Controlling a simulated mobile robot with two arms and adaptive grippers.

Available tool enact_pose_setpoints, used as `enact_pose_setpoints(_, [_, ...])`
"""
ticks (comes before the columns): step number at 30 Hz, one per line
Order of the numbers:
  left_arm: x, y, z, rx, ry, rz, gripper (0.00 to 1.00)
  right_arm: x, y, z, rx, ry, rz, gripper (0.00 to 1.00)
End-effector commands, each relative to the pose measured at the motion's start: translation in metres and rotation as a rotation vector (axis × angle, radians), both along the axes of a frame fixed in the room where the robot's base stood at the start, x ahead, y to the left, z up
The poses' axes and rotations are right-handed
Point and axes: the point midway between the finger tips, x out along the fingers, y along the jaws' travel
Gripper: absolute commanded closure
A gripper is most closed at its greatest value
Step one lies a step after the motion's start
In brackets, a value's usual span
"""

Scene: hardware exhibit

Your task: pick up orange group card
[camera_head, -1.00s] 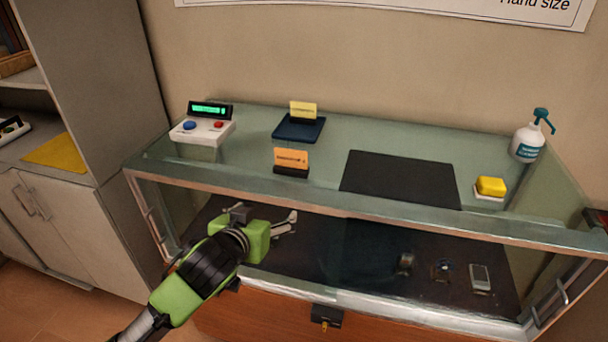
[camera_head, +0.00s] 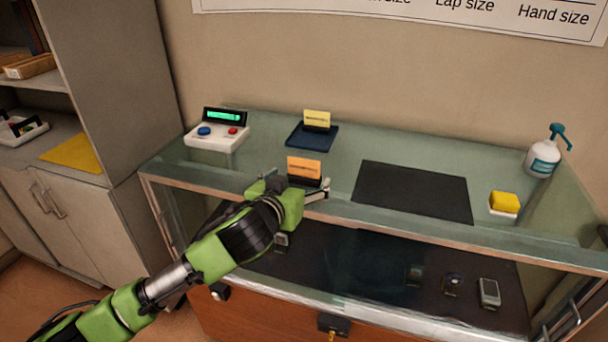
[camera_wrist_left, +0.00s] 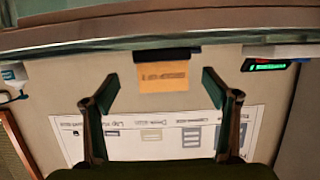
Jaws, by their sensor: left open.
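The orange card (camera_head: 304,167) stands upright in a dark holder (camera_head: 304,182) near the front edge of the glass counter. My left gripper (camera_head: 298,188) is at the counter's front edge, just in front of the holder and partly covering its lower part. In the left wrist view, which is upside down, the card (camera_wrist_left: 164,78) shows between the spread fingers of the open gripper (camera_wrist_left: 158,88). The fingers appear apart from the card and hold nothing. My right gripper is not in view.
A yellow card (camera_head: 317,118) stands on a dark blue tray (camera_head: 298,137) behind. A device with buttons (camera_head: 216,142) is left, a black mat (camera_head: 412,190) right. A yellow block (camera_head: 504,200) and pump bottle (camera_head: 543,158) stand farther right. The glass case (camera_head: 165,172) has a raised front edge.

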Motion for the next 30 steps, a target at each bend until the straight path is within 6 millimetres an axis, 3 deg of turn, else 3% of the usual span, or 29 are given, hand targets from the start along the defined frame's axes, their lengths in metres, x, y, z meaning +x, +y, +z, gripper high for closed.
enact_pose_setpoints(5, [0.009, -0.002, -0.001, 0.002, -0.001, 0.000, 0.21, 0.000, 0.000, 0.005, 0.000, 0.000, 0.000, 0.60])
enact_pose_setpoints(15, [0.047, -0.012, -0.014, 0.001, 0.000, 0.000, 0.21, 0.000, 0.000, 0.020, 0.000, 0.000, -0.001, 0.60])
enact_pose_setpoints(25, [0.051, -0.013, -0.017, 0.000, -0.001, -0.001, 0.21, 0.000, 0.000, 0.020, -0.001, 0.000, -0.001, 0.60])
enact_pose_setpoints(30, [0.051, -0.013, -0.017, 0.001, 0.000, -0.001, 0.61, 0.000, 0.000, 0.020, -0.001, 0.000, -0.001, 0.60])
